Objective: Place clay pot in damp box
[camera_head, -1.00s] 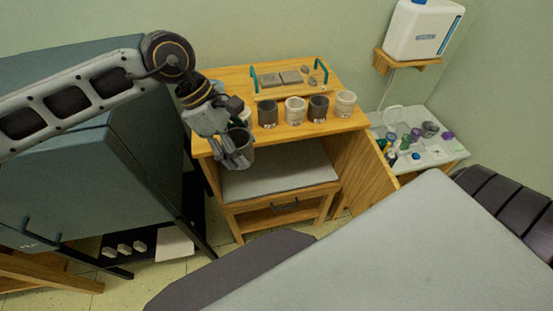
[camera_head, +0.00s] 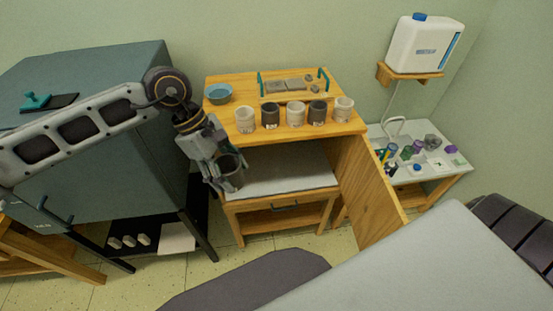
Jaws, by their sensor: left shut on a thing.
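My left gripper (camera_head: 217,172) is shut on a dark grey clay pot (camera_head: 232,173), which looks roughly upright. The pot is at the left front of the damp box, a wooden cabinet (camera_head: 230,207) with its door (camera_head: 366,195) swung open to the right. Inside the box lies a pale grey slab (camera_head: 285,178), bare where I see it. The pot overlaps the slab's left end in the picture; I cannot tell whether it touches it. My fingers hide part of the pot. My right gripper is not in view.
Several light and dark pots, such as a dark one (camera_head: 270,116), stand in a row on the cabinet top, with a blue bowl (camera_head: 218,94) at left. A blue-grey kiln-like box (camera_head: 100,75) stands close on the left. A white side table (camera_head: 440,167) holds small items.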

